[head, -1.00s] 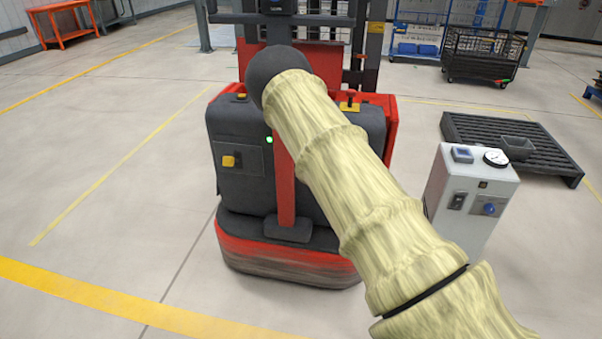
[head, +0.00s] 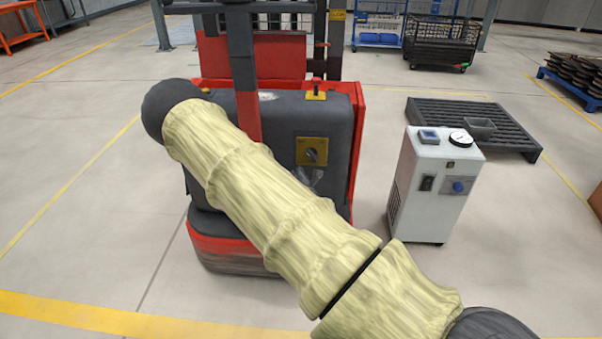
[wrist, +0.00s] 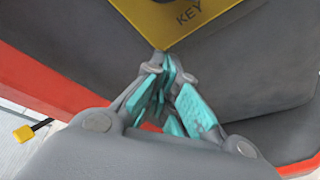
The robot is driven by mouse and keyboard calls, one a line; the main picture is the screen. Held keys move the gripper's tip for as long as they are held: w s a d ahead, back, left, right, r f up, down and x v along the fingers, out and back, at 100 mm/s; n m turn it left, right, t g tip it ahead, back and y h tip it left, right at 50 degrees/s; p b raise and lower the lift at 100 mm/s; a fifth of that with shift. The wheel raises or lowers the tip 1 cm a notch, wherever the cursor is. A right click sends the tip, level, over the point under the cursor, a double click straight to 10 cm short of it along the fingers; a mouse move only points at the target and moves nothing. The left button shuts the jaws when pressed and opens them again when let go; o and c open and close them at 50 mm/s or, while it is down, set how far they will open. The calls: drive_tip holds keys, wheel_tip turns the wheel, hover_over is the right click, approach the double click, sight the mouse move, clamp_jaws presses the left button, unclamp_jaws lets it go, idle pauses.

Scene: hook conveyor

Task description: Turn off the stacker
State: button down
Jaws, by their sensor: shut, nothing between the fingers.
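The stacker (head: 336,112) stands in front of me, with a dark grey body and red frame. A yellow plate with a round dark key switch (head: 311,152) is on its body, right of my arm. In the wrist view the yellow plate (wrist: 180,20) shows the word KEY; the switch itself is out of that view. A red button on a yellow base (head: 316,90) sits on top of the stacker. My gripper (wrist: 169,68) is shut and empty, its tips at the plate's lower edge; I cannot tell whether they touch. My arm hides the stacker's left part.
A white box with a gauge (head: 436,180) stands right of the stacker. A black mesh cart (head: 440,42) is farther back. The floor at left is clear.

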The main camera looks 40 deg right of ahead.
drive_tip(key=v, duration=0.9)
drive_tip(key=shift+s+r, duration=0.3)
drive_tip(key=shift+s, duration=0.05)
drive_tip(key=shift+a, duration=0.1)
drive_tip(key=s+a+f+m+g+y, duration=0.2)
drive_tip(key=s+a+f+m+g, duration=0.3)
drive_tip(key=s+a+f+m, duration=0.55)
drive_tip(key=s+a+f+m+g+y, duration=0.35)
drive_tip(key=s+a+f+g, duration=0.35)
drive_tip(key=s+f, duration=0.7)
drive_tip(key=s+a+m+g+y, duration=0.2)
drive_tip(key=s+a+m, duration=0.3)
drive_tip(key=s+a, duration=0.65)
wheel_tip(320, 180, up, 15)
drive_tip(key=p, duration=1.4)
drive_tip(key=shift+a+f, duration=0.2)
drive_tip(key=shift+a, duration=0.05)
